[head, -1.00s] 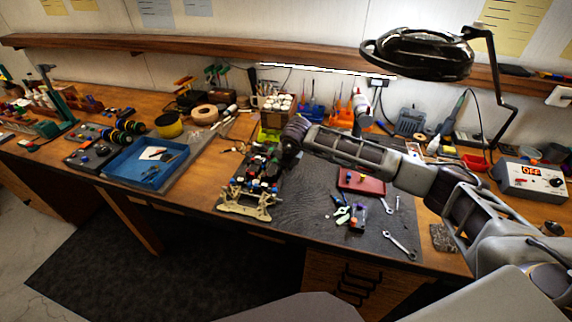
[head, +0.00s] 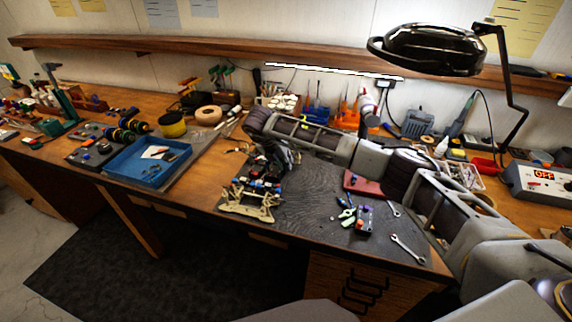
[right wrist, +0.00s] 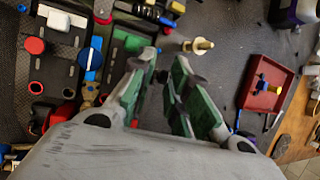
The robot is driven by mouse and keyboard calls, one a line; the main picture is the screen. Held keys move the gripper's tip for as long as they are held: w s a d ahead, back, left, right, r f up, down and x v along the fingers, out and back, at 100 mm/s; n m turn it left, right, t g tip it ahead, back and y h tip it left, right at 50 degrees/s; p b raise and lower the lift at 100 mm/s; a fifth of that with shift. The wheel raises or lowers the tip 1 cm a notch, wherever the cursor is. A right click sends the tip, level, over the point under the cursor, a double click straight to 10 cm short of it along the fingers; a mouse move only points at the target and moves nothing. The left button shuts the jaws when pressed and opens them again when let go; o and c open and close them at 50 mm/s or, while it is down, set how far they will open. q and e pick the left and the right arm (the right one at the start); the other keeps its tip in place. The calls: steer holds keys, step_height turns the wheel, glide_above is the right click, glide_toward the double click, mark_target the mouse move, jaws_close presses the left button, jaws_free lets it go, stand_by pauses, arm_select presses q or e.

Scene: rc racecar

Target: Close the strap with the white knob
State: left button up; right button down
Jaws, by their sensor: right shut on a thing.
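The RC car (head: 252,190) lies on the dark mat, its pale frame end towards me. In the right wrist view its deck carries a red round knob (right wrist: 35,46), a blue knob (right wrist: 91,58) and a white block (right wrist: 60,18). I cannot tell which part is the strap with the white knob. My right gripper (head: 285,156) is low over the far right part of the car, largely hidden by its arm. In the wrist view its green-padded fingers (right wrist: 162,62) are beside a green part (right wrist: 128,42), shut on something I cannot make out. My left gripper is out of view.
A small red tray (head: 362,184) lies right of the car, with loose tools and a wrench (head: 407,249) nearer me. A blue tray (head: 146,165) stands to the left. A brass-coloured post (right wrist: 198,45) is close to the right finger. The mat's front middle is clear.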

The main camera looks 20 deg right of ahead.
steer(key=shift+w+a+h, duration=0.1)
steer(key=shift+h, duration=0.2)
steer(key=shift+r, duration=0.1)
steer(key=c, duration=1.4)
jaws_free()
steer(key=shift+a, duration=0.1)
steer(key=shift+v, duration=5.95)
steer(key=shift+c, duration=0.3)
